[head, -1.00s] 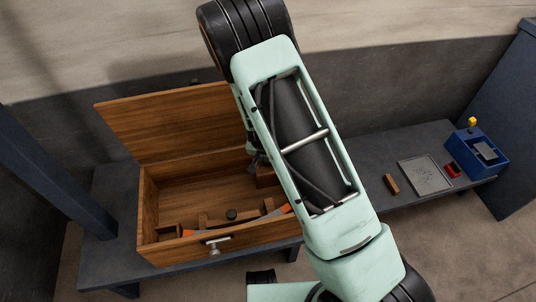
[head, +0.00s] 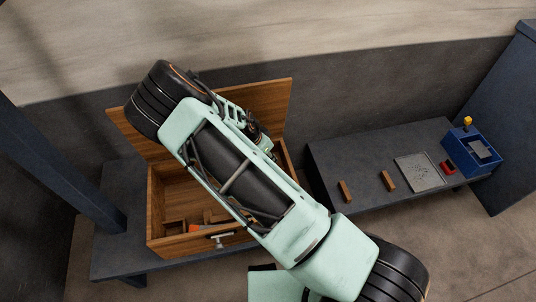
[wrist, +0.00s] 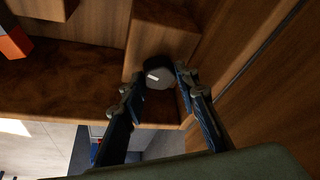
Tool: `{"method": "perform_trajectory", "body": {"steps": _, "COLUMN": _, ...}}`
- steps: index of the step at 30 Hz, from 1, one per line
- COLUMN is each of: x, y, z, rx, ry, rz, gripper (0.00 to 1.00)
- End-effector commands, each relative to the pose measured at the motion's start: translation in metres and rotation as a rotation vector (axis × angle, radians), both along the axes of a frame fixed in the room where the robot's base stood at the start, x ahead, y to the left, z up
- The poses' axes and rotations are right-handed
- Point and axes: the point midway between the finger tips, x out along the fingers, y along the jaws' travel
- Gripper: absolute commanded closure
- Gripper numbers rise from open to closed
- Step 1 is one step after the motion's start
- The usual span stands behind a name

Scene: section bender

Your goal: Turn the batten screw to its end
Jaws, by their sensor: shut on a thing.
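In the wrist view a dark round knob (wrist: 160,77) with a white mark on its face sits against a wooden block inside the box; I take it for the batten screw. My gripper (wrist: 156,88) has one finger on each side of the knob and is shut on it. How far the screw is turned cannot be told. In the head view my arm covers the knob and the fingertips. The wooden box (head: 158,215) stands with its lid (head: 270,100) raised.
An orange piece (head: 197,228) lies inside the box near the front wall, also in the wrist view (wrist: 13,42). A metal fitting (head: 218,240) is on the box front. Two brown blocks (head: 345,191) (head: 388,181), a grey tray (head: 420,172) and a blue bin (head: 472,151) are at right.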

Motion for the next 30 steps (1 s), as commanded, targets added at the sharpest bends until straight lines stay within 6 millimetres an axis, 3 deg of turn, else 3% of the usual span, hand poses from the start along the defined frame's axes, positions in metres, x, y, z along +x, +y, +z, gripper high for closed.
{"method": "perform_trajectory", "body": {"steps": 13, "x": -0.001, "y": 0.001, "z": -0.001, "rx": 0.002, "ry": 0.002, "rz": -0.01, "gripper": 0.96}}
{"method": "perform_trajectory", "body": {"steps": 14, "x": -0.001, "y": 0.001, "z": -0.001, "rx": 0.003, "ry": 0.003, "rz": -0.01, "gripper": 0.7}}
{"method": "perform_trajectory", "body": {"steps": 15, "x": -0.001, "y": 0.001, "z": -0.001, "rx": 0.003, "ry": 0.003, "rz": -0.01, "gripper": 0.65}}
{"method": "perform_trajectory", "body": {"steps": 25, "x": -0.001, "y": 0.001, "z": 0.001, "rx": 0.002, "ry": 0.001, "rz": -0.009, "gripper": 0.64}}
{"method": "perform_trajectory", "body": {"steps": 30, "x": -0.005, "y": 0.008, "z": 0.019, "rx": 0.003, "ry": -0.001, "rz": -0.006, "gripper": 0.64}}
